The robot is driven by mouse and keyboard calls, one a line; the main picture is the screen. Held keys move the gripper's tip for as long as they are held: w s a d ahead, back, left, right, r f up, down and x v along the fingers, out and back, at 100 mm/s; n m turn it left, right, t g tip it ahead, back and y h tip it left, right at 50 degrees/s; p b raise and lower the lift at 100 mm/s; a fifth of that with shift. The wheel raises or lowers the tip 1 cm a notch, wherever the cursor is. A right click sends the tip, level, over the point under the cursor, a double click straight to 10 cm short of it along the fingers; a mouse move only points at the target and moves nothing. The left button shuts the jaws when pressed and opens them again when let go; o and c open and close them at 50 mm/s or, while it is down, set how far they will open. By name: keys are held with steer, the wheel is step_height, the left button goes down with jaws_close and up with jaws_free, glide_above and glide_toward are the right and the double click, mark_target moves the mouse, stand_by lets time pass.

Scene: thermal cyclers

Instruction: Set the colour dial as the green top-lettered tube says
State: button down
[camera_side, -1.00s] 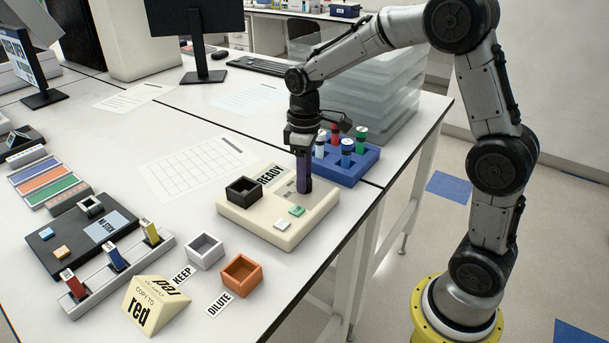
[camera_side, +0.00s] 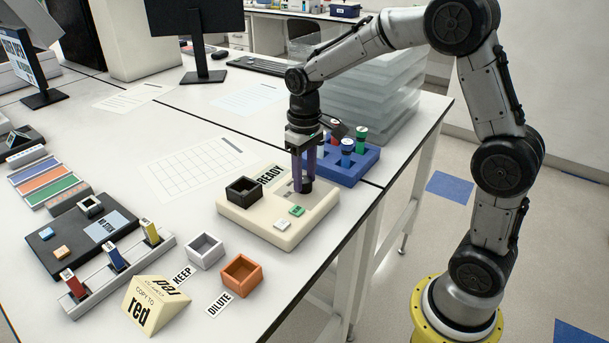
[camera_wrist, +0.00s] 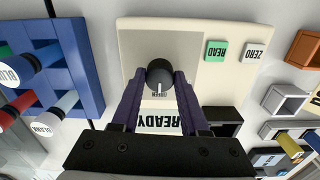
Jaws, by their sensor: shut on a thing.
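The colour dial is a black round knob (camera_wrist: 160,75) with a white pointer mark, on the cream machine (camera_side: 258,222). The pointer faces the READY label in the wrist view; small lettering beside it is too small to read surely. My gripper (camera_wrist: 160,88) points down with its two purple fingers either side of the knob, shut on it. In the side view the gripper (camera_side: 303,183) partly hides the dial. The green tube (camera_side: 361,140) stands in the blue rack (camera_side: 352,172) behind the machine; the lettering on its cap is not readable.
White, red and blue tubes share the rack. The machine carries a black square holder (camera_side: 243,191), a green READ button (camera_wrist: 216,51) and a white ZERO button (camera_wrist: 254,52). Grey (camera_side: 206,251) and orange (camera_side: 242,275) bins stand in front. A cream wedge (camera_side: 155,305) reads "red".

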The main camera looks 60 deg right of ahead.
mark_target(304, 179)
steer(key=shift+c, duration=2.1)
jaws_free()
step_height(304, 179, up, 14)
